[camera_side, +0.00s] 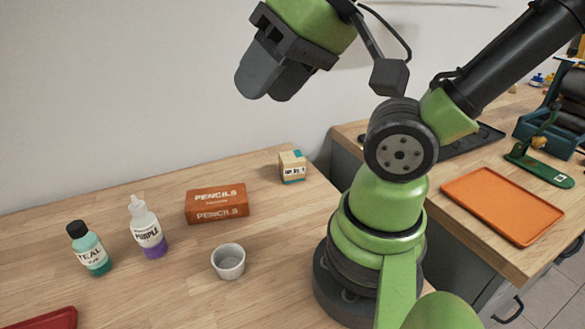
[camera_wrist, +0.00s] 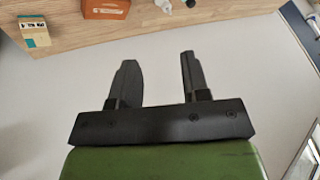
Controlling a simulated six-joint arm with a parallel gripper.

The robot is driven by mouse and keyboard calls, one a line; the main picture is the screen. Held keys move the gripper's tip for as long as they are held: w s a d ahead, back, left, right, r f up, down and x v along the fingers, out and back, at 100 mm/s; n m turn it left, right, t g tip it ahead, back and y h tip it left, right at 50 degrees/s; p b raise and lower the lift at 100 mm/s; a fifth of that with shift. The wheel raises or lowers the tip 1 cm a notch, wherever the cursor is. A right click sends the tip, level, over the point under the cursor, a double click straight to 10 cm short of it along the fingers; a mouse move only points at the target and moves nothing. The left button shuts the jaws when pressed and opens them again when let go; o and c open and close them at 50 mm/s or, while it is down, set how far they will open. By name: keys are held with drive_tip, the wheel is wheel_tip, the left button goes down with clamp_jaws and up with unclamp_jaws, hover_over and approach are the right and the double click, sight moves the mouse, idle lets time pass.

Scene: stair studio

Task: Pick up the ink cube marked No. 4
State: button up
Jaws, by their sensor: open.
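A small tan and teal cube (camera_side: 292,166) with a dark printed label sits near the back right of the wooden table. Its number is too small to read surely. It also shows at the upper left of the wrist view (camera_wrist: 34,34). My gripper (camera_side: 262,88) is high above the table, to the left of and above the cube and well apart from it. In the wrist view my gripper (camera_wrist: 158,70) has its two fingers spread with nothing between them.
An orange PENCILS box (camera_side: 217,204), a PURPLE bottle (camera_side: 148,230), a TEAL bottle (camera_side: 90,248) and a white cup (camera_side: 228,262) stand on the table (camera_side: 110,205). A red tray (camera_side: 48,318) is at the front left. An orange tray (camera_side: 500,203) lies on the right counter.

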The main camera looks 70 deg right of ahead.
drive_tip(key=o, duration=0.9)
